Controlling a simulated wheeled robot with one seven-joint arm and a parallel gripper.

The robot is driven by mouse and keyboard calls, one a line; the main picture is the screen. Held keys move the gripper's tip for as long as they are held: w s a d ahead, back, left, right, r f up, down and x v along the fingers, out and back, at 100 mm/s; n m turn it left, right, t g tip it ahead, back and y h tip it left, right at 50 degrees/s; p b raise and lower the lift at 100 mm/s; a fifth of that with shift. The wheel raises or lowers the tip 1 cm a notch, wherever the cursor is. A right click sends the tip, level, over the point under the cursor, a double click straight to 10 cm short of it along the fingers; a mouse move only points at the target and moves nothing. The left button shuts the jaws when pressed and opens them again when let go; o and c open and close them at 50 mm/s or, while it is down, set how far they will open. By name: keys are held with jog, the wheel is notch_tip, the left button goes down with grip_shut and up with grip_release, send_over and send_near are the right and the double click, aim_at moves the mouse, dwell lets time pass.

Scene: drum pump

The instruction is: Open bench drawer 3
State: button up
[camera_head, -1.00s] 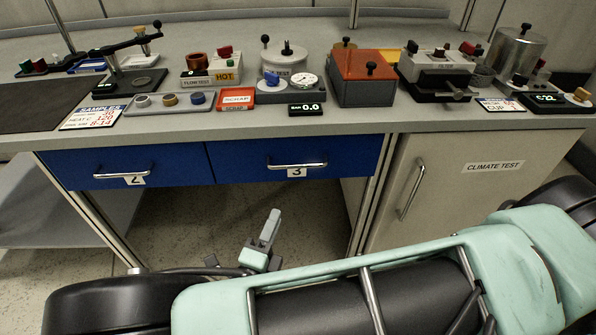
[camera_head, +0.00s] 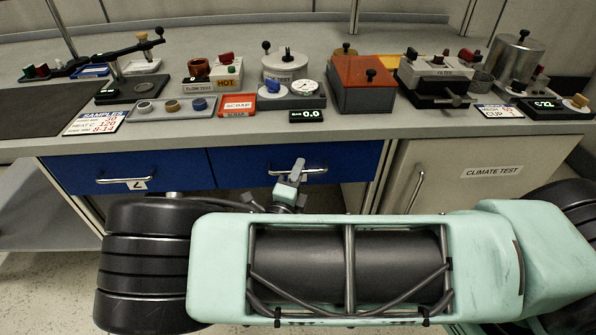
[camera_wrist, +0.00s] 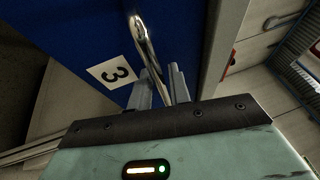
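Bench drawer 3 (camera_head: 235,168) has a blue front and is shut, level with drawer 2 beside it. Its bar handle (camera_head: 318,171) is metal; in the wrist view the handle (camera_wrist: 143,42) runs down between my two fingers. The white label "3" (camera_wrist: 112,72) shows in the wrist view but is hidden behind my gripper in the head view. My gripper (camera_head: 297,167) is at the handle, in front of the drawer. In the wrist view my gripper (camera_wrist: 160,80) has its fingers apart, one on each side of the bar. I see no clear grip on it.
Drawer 2 (camera_head: 80,172) is shut at the left. A white cabinet door (camera_head: 455,180) marked "CLIMATE TEST" is at the right. The bench top (camera_head: 350,125) above carries several devices, including an orange-topped box (camera_head: 366,75) and a red scrap tray (camera_head: 238,104).

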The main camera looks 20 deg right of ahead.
jog(key=shift+c, duration=0.3)
grip_shut()
jog(key=shift+s, duration=0.1)
